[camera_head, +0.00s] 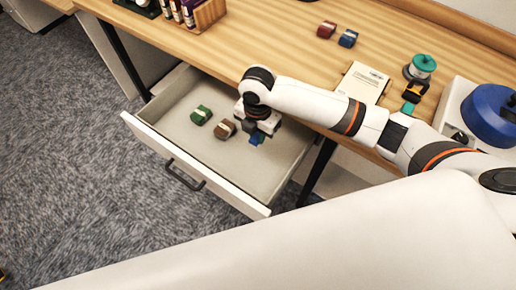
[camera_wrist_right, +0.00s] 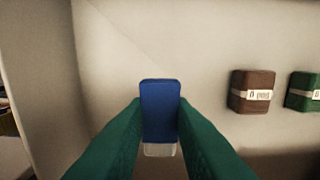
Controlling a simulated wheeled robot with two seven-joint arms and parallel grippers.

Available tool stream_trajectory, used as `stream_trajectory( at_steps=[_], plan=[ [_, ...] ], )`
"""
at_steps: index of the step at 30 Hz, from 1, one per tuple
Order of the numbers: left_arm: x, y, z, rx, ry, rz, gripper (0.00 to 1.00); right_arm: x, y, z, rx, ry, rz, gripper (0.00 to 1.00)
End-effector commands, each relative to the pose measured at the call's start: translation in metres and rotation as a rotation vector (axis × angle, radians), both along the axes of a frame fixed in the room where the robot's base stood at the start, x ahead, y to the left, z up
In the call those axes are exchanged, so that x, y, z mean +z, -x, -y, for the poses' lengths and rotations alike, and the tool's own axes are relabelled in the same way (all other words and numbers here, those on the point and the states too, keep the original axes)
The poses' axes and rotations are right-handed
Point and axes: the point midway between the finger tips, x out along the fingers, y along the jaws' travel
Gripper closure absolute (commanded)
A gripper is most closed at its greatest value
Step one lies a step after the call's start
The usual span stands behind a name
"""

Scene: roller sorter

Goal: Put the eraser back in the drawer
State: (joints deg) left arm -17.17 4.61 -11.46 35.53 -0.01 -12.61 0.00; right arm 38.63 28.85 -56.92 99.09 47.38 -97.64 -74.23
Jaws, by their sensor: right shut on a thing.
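A blue eraser with a pale lower end (camera_wrist_right: 160,110) is between the green fingers of my right gripper (camera_wrist_right: 158,128), which is shut on it. In the head view the blue eraser (camera_head: 257,138) shows below my right gripper (camera_head: 255,132), over the right part of the open drawer (camera_head: 225,188). I cannot tell whether the eraser touches the drawer floor. A brown block (camera_head: 225,129) and a green block (camera_head: 201,115) lie in the drawer to the left of the gripper. The brown block (camera_wrist_right: 252,92) and green block (camera_wrist_right: 304,92) also show at the right wrist view's right. My left gripper is not in view.
On the wooden desk (camera_head: 270,55) lie a red block (camera_head: 326,30), a dark blue block (camera_head: 348,38) and a white booklet (camera_head: 363,82). A teal-topped spool (camera_head: 422,67) stands at right. The drawer's near part is clear.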

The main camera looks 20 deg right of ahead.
Motion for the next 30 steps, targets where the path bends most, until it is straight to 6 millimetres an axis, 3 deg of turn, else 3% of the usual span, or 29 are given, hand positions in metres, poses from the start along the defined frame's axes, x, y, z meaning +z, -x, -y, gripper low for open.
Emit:
stream_trajectory(
  at_steps=[3,17,28,29,30],
  plan=[
    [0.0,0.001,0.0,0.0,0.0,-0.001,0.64,-0.023,0.001,0.0,-0.003,0.0,-0.004,1.0],
    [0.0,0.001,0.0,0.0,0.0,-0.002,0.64,-0.073,0.001,0.0,-0.003,0.001,-0.002,1.0],
    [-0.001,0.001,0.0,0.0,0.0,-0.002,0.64,-0.078,0.0,0.0,-0.003,0.0,0.001,1.0],
    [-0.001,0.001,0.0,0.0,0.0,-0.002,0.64,-0.078,0.0,0.0,-0.003,0.0,0.001,0.78],
    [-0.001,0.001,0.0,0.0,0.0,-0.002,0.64,-0.078,0.0,0.0,-0.003,0.0,0.001,0.71]
  ],
)
